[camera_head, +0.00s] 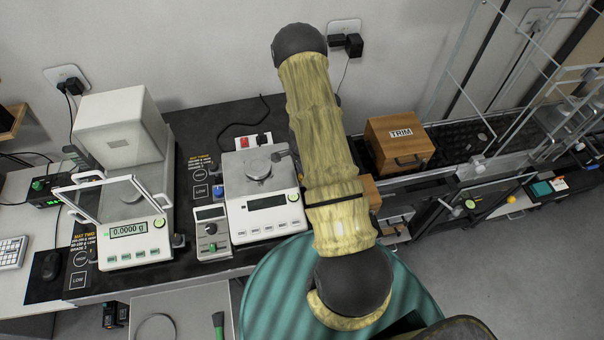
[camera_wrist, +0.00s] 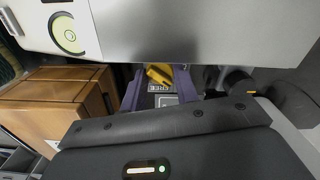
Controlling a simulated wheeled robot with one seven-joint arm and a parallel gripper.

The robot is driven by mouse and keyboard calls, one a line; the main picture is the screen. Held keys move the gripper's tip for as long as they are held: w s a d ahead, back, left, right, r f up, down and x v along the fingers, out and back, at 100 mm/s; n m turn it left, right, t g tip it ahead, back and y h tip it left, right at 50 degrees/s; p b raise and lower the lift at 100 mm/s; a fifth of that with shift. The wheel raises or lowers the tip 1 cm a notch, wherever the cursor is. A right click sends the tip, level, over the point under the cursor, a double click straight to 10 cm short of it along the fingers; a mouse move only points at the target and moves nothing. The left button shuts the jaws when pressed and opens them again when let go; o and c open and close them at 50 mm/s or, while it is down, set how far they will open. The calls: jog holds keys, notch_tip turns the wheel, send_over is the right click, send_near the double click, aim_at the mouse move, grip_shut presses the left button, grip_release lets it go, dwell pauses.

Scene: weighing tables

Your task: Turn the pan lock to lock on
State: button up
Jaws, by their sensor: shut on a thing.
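My gripper (camera_wrist: 158,79) shows in the wrist view, its two purple fingers pointing at the side of a white weighing balance. Between the fingers is the yellow pan lock lever (camera_wrist: 159,73), and the jaws are shut on it. A label reading FREE (camera_wrist: 160,88) lies just beside the lever. The lever looks slightly tilted in this view; its pivot and any other label are hidden. In the head view my arm covers the gripper and lock. The balance with the round metal pan (camera_head: 258,168) stands left of the arm.
A wooden box marked TRIM (camera_head: 399,143) stands right of the arm. A draft-shield balance (camera_head: 128,243) reading 0.0000 g stands left. A small grey control unit (camera_head: 211,231) sits between the balances. A teal round surface (camera_head: 268,290) is in front.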

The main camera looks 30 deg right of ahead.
jog(key=shift+w+a, duration=0.15)
jog(key=shift+w, duration=0.15)
jog(key=o, duration=0.8)
jog(key=shift+o, duration=0.9)
jog(key=shift+s, duration=0.15)
jog(key=shift+r, duration=0.1)
jog(key=shift+r, duration=0.5)
notch_tip(320, 180, up, 16)
jog(key=b, duration=0.2)
jog(key=shift+s+d+b, duration=0.15)
jog(key=shift+d+b, duration=0.1)
jog(key=shift+b, duration=0.15)
jog(key=shift+r, duration=0.1)
